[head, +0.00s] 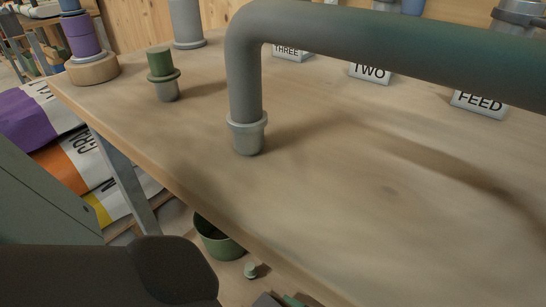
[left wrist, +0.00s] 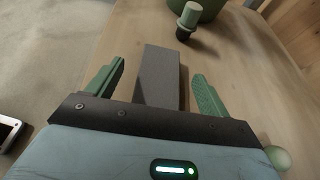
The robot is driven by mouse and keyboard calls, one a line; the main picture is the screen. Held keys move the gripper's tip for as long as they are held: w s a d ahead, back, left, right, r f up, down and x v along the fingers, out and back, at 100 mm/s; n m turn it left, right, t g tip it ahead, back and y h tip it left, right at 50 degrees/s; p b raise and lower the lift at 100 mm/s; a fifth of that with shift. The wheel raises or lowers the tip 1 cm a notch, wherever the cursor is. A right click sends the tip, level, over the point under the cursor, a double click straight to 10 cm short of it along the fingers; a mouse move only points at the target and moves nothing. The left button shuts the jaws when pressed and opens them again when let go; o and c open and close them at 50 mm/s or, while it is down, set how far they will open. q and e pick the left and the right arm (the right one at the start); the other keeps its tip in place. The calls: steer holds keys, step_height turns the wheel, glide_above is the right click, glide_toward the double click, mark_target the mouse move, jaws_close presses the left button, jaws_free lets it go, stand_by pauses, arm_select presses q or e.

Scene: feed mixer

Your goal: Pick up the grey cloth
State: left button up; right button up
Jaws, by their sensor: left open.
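In the left wrist view my left gripper (left wrist: 160,68) is open, with its two green fingers spread apart. A grey rectangular thing (left wrist: 162,80) with straight edges lies between the fingers, over the wooden surface. It may be the folded grey cloth, but I cannot tell for sure. The fingers show a gap on both sides of it. Its near end is hidden by the gripper body. No grey cloth can be made out in the head view. My right gripper is in neither view.
In the head view a thick grey bent pipe (head: 248,90) crosses the wooden table (head: 330,210). A green-topped peg (head: 160,62) and signs reading THREE, TWO and FEED (head: 478,104) stand behind. A green bucket (head: 215,240) is below the table edge. The table's front middle is clear.

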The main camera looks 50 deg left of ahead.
arm_select(q)
steer(key=x, duration=0.2)
steer(key=shift+a+f, duration=0.25)
steer(key=shift+a, duration=0.25)
steer(key=c, duration=0.9)
steer(key=shift+c, duration=0.8)
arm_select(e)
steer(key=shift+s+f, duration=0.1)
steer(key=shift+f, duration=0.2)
arm_select(q)
steer(key=shift+r, duration=0.15)
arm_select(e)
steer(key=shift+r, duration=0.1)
